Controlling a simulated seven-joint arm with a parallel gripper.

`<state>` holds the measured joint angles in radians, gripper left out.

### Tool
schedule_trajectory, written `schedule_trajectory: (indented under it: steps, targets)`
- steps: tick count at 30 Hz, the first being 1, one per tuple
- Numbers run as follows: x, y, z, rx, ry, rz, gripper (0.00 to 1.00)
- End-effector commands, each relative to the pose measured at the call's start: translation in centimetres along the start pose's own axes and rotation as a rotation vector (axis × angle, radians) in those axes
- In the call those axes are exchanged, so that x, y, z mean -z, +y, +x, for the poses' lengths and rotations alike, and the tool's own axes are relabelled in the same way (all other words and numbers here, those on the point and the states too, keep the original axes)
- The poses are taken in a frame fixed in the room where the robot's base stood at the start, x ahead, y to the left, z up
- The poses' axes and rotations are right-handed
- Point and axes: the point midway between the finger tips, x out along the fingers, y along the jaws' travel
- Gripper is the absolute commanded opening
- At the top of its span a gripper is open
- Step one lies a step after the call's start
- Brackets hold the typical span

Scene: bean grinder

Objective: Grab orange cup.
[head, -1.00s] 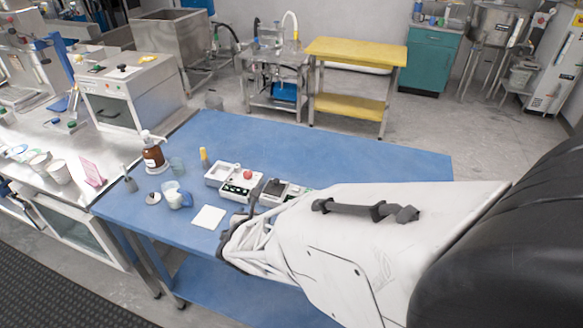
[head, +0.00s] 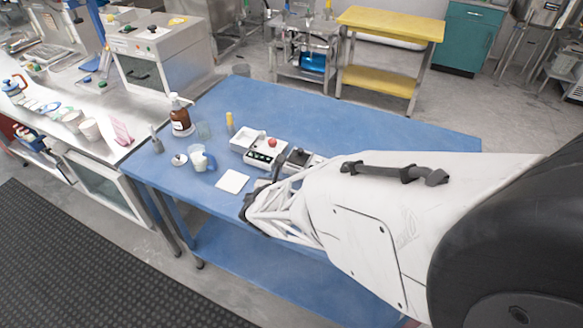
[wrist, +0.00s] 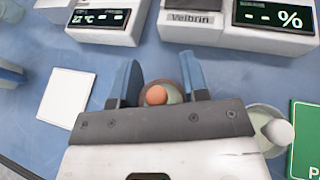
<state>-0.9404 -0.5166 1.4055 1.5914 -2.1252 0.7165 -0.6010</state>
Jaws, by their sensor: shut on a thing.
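In the wrist view, an orange rounded thing (wrist: 156,95), which I take as the orange cup, shows between the two blue fingers of my gripper (wrist: 158,75). A round, pale body with a brownish rim shows around it. The fingers stand on its two sides and are shut on it. Its lower part is hidden by the front edge of my gripper. In the head view my arm covers the gripper and the cup.
In the wrist view, display boxes (wrist: 195,32) line the top, a white card (wrist: 65,97) lies left, and a white ball on a round cup (wrist: 277,131) and a green panel (wrist: 306,140) are right. The blue table (head: 370,130) is clear at the back.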

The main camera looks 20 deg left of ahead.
Motion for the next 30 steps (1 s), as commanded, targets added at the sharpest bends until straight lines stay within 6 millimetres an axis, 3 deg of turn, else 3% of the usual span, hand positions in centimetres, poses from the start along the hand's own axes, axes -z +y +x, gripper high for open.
schedule_trajectory:
  steps: [11, 20, 24, 30]
  targets:
    - [-0.1, 0.0, -0.1, 0.0, 0.0, 0.0, 0.17]
    - [-2.0, 0.0, -0.8, 0.0, -0.002, 0.002, 0.17]
    - [-3.4, -0.1, -1.7, 0.0, -0.001, 0.001, 0.17]
    - [-2.5, -1.5, -4.2, -0.001, 0.0, 0.0, 0.17]
